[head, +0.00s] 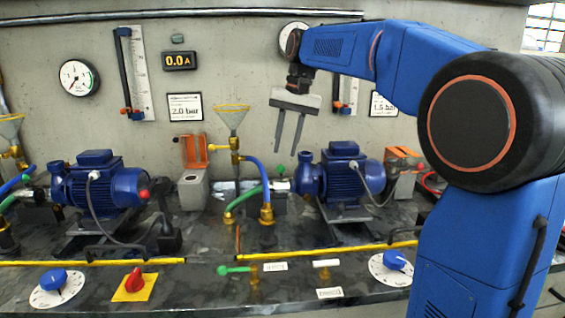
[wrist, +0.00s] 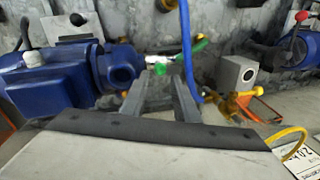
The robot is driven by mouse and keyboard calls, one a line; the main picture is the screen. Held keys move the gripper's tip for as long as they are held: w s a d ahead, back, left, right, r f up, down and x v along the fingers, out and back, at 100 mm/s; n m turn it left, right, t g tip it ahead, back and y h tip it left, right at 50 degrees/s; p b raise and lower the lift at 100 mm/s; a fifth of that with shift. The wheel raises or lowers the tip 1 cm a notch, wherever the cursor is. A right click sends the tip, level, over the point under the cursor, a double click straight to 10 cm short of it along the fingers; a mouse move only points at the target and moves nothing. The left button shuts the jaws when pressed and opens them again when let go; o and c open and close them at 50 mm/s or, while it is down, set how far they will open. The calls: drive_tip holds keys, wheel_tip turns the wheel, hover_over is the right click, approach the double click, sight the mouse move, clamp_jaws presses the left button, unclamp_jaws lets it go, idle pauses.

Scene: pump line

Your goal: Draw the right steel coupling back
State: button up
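The right steel coupling (head: 281,186) is a short silver piece at the left side of the right blue pump (head: 345,176), with a small green marker (head: 280,169) just above it. In the wrist view a silvery part of the coupling (wrist: 154,60) shows beyond my fingertips, beside the blue pump inlet and the green marker (wrist: 159,69). My gripper (head: 286,150) points down, above and apart from the coupling. In the wrist view its two fingers (wrist: 163,80) stand apart with nothing between them.
A brass fitting with a yellow funnel (head: 233,112) and blue and green hoses (head: 257,175) stand left of the coupling. A grey box with an orange lid (head: 194,186) is further left. A yellow rail (head: 330,249), knobs and levers line the bench front.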

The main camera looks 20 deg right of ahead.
hover_over(281, 180)
drive_tip(key=shift+d+f, duration=0.15)
drive_tip(key=shift+f, duration=1.25)
drive_tip(key=shift+d+f, duration=0.1)
drive_tip(key=shift+f, duration=1.25)
drive_tip(key=shift+w, duration=0.1)
clamp_jaws()
